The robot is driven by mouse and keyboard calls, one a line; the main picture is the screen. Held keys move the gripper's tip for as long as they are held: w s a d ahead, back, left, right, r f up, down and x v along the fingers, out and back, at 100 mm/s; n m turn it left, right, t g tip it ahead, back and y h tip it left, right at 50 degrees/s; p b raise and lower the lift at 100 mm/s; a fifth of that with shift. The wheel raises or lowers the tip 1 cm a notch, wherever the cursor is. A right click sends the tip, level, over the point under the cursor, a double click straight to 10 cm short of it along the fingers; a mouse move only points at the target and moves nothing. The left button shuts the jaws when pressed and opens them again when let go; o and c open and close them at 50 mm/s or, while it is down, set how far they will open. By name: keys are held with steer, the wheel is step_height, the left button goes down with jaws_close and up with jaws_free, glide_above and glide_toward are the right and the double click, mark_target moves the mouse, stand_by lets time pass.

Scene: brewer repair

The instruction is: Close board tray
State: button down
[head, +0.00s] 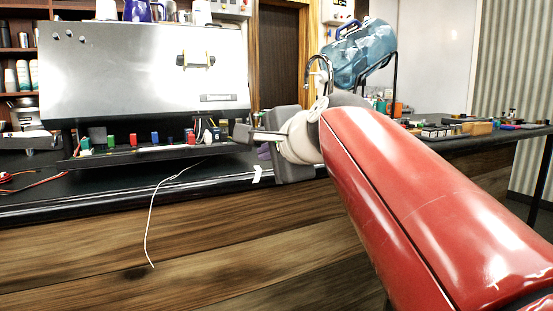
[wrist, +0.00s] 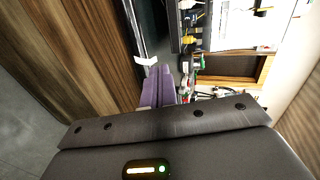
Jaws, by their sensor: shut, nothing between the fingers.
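The brewer (head: 140,75) stands on the dark counter, its silver front panel upright. What looks like the board tray (head: 110,158) is a dark ledge below the panel, bearing small red, green, blue and white parts; it appears to stick out in front. In the wrist view, dark machine structure with yellow and white parts (wrist: 190,41) shows ahead, but I cannot tell the tray's edges there. My gripper (head: 264,152) is right of the tray, low over the counter's front edge. Its purple fingers (wrist: 165,84) are together and empty. I cannot tell whether they touch anything.
A white tape piece (head: 257,174) lies at the counter edge by my fingers. A thin white wire (head: 151,215) hangs over the front. Red wires (head: 15,182) lie at left. A blue water jug (head: 362,54) and a side table (head: 500,137) with small parts are at right.

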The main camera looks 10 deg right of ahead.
steer(key=r, duration=0.1)
steer(key=p, duration=0.3)
glide_toward(240, 149)
steer(key=shift+m+t, duration=0.3)
steer(key=shift+m, duration=0.1)
steer(key=x, duration=0.6)
steer(key=shift+w+a+f, duration=0.1)
steer(key=shift+a+f, duration=0.05)
steer(key=shift+f, duration=0.15)
steer(key=shift+w, duration=0.1)
